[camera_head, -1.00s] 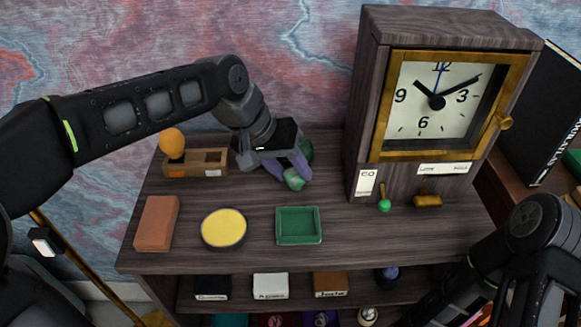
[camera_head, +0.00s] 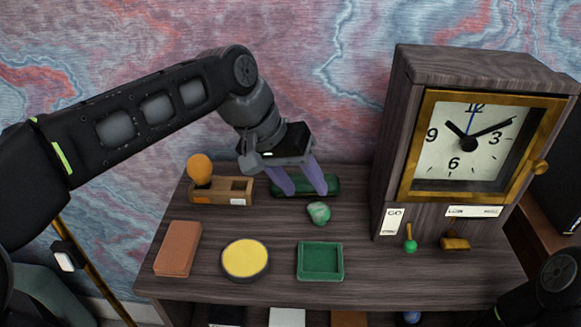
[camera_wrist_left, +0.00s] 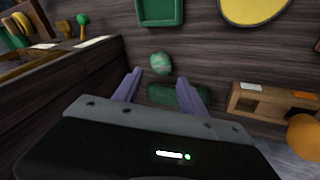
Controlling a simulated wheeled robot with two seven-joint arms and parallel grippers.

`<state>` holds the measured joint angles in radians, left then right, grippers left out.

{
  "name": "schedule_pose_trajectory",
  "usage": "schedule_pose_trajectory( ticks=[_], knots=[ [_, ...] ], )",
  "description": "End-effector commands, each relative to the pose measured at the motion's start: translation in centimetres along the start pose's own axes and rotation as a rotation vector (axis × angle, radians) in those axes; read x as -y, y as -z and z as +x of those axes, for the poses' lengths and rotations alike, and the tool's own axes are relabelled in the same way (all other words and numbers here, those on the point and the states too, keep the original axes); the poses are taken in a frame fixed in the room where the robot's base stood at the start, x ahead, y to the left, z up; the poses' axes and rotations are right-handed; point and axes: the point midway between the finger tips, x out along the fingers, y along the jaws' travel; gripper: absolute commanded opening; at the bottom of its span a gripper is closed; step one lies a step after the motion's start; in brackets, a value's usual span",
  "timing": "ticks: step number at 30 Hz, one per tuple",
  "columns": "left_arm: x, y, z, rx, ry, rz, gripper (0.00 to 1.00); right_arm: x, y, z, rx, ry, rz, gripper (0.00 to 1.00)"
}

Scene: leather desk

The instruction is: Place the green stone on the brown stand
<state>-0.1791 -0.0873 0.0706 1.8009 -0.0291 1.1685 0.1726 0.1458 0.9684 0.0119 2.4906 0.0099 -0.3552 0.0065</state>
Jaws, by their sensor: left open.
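The green stone (camera_head: 319,212) is a small, mottled light green lump lying on the dark wooden desktop. It also shows in the left wrist view (camera_wrist_left: 160,63), just beyond the gap between my fingertips. The brown stand (camera_head: 240,200) is a low wooden block with square recesses, left of the stone; an orange ball sits at its left end. It also shows in the left wrist view (camera_wrist_left: 268,107). My left gripper (camera_head: 307,192) is open and empty, with its purple fingers pointing down behind and above the stone. My right gripper is out of the picture.
A dark green object (camera_head: 334,187) lies behind my left fingers. A green square tray (camera_head: 320,277), a yellow round dish (camera_head: 245,260) and a reddish-brown block (camera_head: 178,248) stand in front. A large clock (camera_head: 400,130) blocks the right side.

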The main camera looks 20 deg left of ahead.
Motion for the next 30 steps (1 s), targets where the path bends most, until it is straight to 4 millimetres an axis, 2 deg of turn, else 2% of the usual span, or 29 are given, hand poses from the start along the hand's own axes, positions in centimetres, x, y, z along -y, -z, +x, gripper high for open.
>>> schedule_pose_trajectory(
  ticks=[4, 10, 28, 30],
  knots=[
    [0.0, 0.1, -3.0, -0.004, -0.001, 0.0, 0.49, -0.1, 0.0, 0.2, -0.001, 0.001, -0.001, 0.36],
    [0.0, 0.0, -5.0, 0.0, -0.001, 0.0, 0.49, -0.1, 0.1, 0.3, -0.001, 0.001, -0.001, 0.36],
    [0.0, 0.0, -5.3, 0.001, 0.0, 0.0, 0.49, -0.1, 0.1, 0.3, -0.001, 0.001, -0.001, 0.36],
    [0.0, 0.0, -5.2, 0.001, -0.001, -0.001, 0.53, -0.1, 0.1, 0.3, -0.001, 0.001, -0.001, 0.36]
  ],
)
